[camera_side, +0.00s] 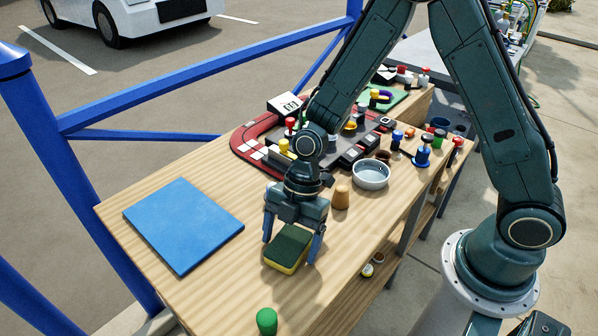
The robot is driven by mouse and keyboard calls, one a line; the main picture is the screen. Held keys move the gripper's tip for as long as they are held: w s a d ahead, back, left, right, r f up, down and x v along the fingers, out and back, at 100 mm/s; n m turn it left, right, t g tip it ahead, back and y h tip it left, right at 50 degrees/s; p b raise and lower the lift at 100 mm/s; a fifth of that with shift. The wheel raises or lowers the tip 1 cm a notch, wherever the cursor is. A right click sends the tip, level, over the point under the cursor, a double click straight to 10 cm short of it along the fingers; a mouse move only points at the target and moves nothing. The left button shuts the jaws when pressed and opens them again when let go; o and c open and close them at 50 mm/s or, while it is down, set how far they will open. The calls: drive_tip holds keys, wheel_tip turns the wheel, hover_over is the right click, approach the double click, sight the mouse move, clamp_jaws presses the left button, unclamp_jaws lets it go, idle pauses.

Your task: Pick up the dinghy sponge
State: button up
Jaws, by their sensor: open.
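The dinghy sponge (288,250) is a block with a dark green top and a yellow lower side. It lies on the wooden table near its front right edge. My gripper (291,247) points down over the sponge, with its blue fingers open, one at the sponge's left and one at its right. I cannot tell whether the fingers touch the sponge. The sponge's far edge is partly hidden by the gripper.
A flat blue square (184,225) lies to the left on the wooden table (205,300). A green peg (267,321) stands near the front. Several small parts crowd the back.

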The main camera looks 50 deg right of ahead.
sight(290, 241)
idle(0.3)
drive_tip(key=c, duration=1.1)
drive_tip(key=shift+o, duration=0.2)
wheel_tip(290, 241, up, 20)
drive_tip(key=shift+r, duration=0.2)
idle(0.5)
